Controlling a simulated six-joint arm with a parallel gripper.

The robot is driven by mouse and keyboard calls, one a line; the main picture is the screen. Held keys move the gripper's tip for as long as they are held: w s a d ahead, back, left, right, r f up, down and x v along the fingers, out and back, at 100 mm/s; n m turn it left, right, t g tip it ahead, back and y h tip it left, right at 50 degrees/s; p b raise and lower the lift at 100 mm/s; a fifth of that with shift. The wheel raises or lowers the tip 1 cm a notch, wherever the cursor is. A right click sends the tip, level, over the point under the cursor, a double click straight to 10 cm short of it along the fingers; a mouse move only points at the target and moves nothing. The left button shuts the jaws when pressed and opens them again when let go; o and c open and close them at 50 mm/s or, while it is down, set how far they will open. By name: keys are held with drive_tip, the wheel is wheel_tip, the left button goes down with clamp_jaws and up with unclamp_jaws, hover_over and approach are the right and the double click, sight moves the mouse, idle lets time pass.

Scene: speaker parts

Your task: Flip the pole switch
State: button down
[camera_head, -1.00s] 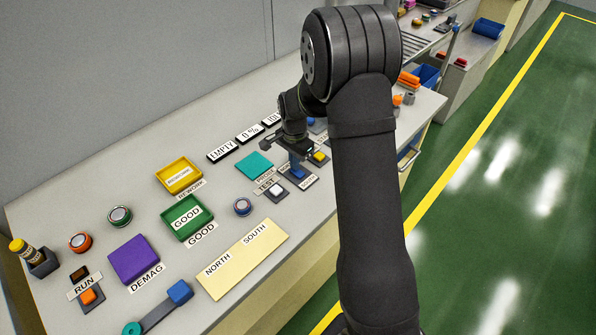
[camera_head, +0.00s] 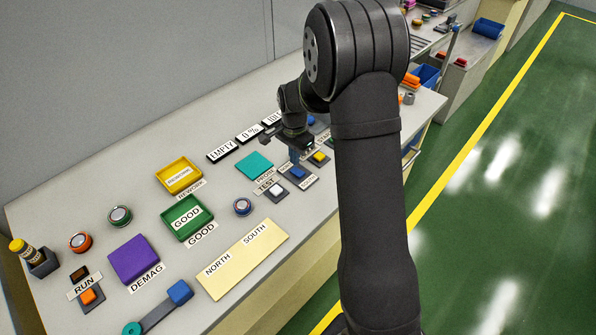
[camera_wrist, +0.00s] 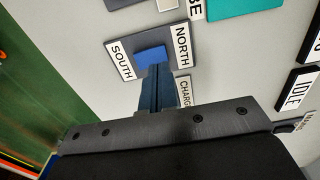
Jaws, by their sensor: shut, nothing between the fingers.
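The pole switch is a blue rocker (camera_head: 298,173) on a dark grey plate, between the labels NORTH and SOUTH. It also shows in the wrist view (camera_wrist: 150,55), where the fingertips cover its near part. My gripper (camera_head: 294,160) is shut and empty, pointing down at the switch's far side. Its closed fingers also show in the wrist view (camera_wrist: 158,74), overlapping the NORTH side of the rocker. I cannot tell whether they touch it. The rocker's exact tilt is too small to make out.
A white TEST button (camera_head: 277,189) and a yellow button (camera_head: 319,157) sit close on either side of the switch. A teal pad (camera_head: 254,165) lies to the left. Label blocks (camera_head: 249,133) stand behind. The table's front edge is near.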

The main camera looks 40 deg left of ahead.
sight(295, 170)
drive_tip(key=shift+r, duration=2.05)
drive_tip(key=shift+f, duration=0.1)
wheel_tip(295, 170, down, 7)
drive_tip(key=shift+r, duration=0.1)
drive_tip(key=shift+r, duration=0.1)
